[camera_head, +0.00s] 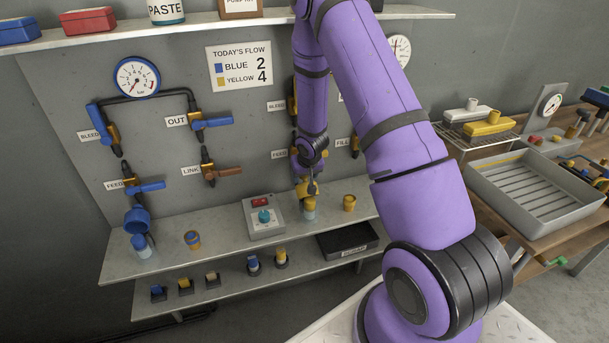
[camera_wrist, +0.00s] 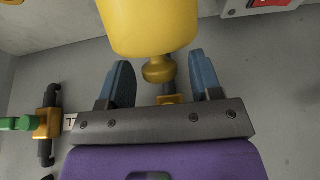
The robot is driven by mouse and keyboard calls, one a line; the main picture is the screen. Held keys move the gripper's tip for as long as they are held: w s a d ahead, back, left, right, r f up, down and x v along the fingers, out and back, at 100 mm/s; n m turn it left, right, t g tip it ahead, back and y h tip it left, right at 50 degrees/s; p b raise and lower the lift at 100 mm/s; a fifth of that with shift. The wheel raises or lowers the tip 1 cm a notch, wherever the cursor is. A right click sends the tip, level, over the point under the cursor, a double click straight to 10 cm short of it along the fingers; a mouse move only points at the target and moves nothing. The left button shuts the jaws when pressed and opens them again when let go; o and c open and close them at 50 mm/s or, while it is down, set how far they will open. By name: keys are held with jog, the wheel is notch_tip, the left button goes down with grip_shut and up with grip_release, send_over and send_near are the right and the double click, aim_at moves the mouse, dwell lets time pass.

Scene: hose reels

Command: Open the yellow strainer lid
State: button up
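The yellow strainer (camera_wrist: 148,25) fills the top middle of the wrist view, with a small round yellow knob (camera_wrist: 159,70) at its near end. My gripper (camera_wrist: 160,61) is open, with one blue-grey finger on each side of the knob. A gap shows between the knob and each finger. In the head view my gripper (camera_head: 312,187) is at the yellow strainer (camera_head: 304,190), above the upper shelf. My wrist hides part of the strainer there. I see no clear gap at its lid, so it looks shut.
A grey control box (camera_head: 264,218) with a red display stands just left of the strainer. A yellow cup (camera_head: 349,203) stands to its right. A blue strainer (camera_head: 137,219) hangs at the far left. A black tray (camera_head: 347,240) sits on the shelf below. Valves and pipes line the wall panel.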

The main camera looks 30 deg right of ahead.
aim_at(306, 181)
grip_shut()
jog(key=shift+w+d+f+g, duration=0.15)
jog(key=shift+w+f+g, duration=0.1)
jog(key=shift+w+g, duration=0.4)
jog(key=shift+s, duration=0.1)
jog(key=shift+o, duration=0.3)
grip_release()
jog(key=shift+r, duration=0.15)
jog(key=d+v, duration=0.1)
jog(key=v, duration=0.9)
jog(key=shift+a+r, duration=0.35)
jog(key=shift+a, duration=0.05)
